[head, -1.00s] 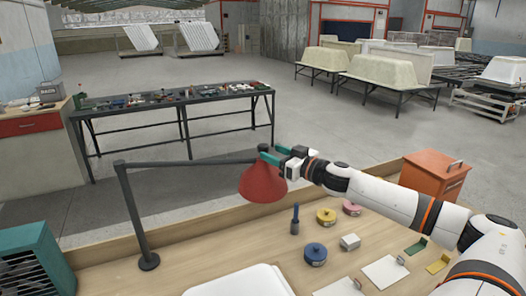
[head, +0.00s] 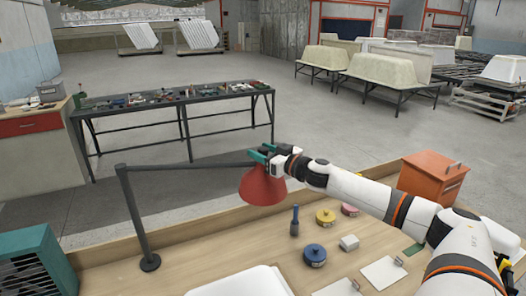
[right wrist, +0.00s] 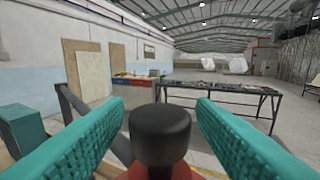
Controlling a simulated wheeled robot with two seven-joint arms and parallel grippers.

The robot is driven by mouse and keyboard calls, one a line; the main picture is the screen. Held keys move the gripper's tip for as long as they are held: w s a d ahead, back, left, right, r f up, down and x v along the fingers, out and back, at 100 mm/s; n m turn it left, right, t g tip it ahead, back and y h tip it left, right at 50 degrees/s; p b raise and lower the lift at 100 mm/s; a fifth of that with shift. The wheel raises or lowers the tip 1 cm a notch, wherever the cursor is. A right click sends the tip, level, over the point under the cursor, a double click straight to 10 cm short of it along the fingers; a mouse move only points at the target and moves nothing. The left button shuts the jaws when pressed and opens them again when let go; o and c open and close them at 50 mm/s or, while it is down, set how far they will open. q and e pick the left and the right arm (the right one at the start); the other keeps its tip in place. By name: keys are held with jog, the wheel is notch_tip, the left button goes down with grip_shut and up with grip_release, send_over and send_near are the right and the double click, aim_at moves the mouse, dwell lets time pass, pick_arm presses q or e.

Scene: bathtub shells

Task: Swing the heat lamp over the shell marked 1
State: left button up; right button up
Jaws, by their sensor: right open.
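The heat lamp has a red cone shade (head: 263,187) on a dark horizontal arm that runs left to a post on the wooden bench. My right gripper (head: 261,152) is at the top of the shade. In the right wrist view its teal fingers (right wrist: 160,104) are apart, one on each side of the lamp's black knob (right wrist: 160,135), with gaps visible. A white shell (head: 240,283) is cut off by the bottom edge of the head view; no number shows on it. My left gripper is not in view.
On the bench (head: 195,262) are a blue-handled tool (head: 294,221), a blue tin (head: 315,255), a yellow tin (head: 326,217), a pink tin (head: 349,209) and a white block (head: 349,243). An orange box (head: 432,178) is right; a teal slatted unit (head: 35,262) is left.

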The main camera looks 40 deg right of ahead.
grip_shut()
jog(key=shift+s+a, duration=0.1)
jog(key=shift+s, duration=0.05)
